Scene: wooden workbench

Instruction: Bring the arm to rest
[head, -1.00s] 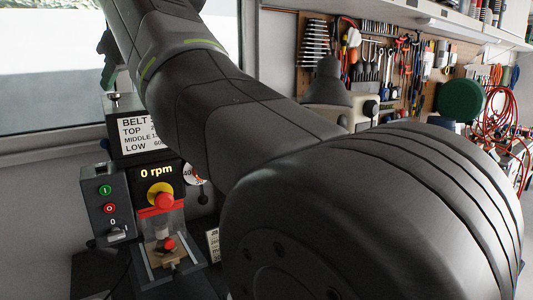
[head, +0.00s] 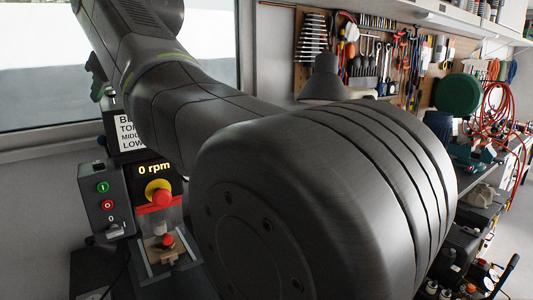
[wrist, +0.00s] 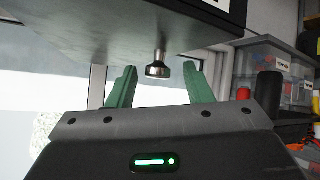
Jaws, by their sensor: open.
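In the wrist view my gripper (wrist: 160,72) is open, with its two green fingers apart. In the head view only a bit of green finger (head: 97,88) shows at the upper left, beside the machine's belt sign (head: 128,132). My own arm links hide much of the middle.
The drill machine reads 0 rpm (head: 154,169), with a red stop knob (head: 162,197). A switch box (head: 102,200) stands at its left. A window (head: 40,70) is behind. A tool board (head: 360,60) and a cluttered bench lie right. Storage bins (wrist: 270,75) show in the wrist view.

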